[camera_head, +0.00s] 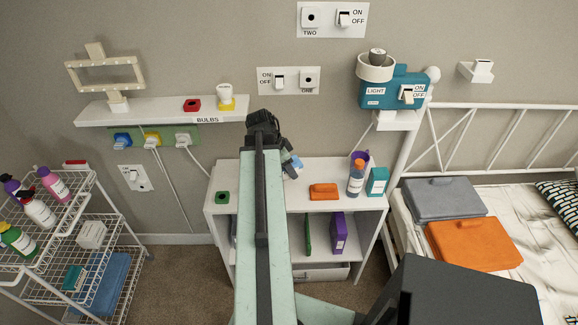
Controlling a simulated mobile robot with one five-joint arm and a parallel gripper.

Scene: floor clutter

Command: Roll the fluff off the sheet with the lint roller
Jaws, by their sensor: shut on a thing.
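The white sheet (515,206) covers the bed at the right. Thin dark streaks show on it, and I cannot tell whether they are fluff, creases or a print. My mint arm reaches up the middle to a black end, my gripper (263,125), in front of the wall and above the low white shelf unit. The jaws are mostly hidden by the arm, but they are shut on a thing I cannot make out. A small blue-and-white thing (292,165) shows just right of the arm; whether it is the lint roller or is held is unclear.
The low shelf unit (377,204) carries a bottle (357,177) and boxes. A wire cart (118,215) stands left. The white bed rail (500,107) runs along the wall.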

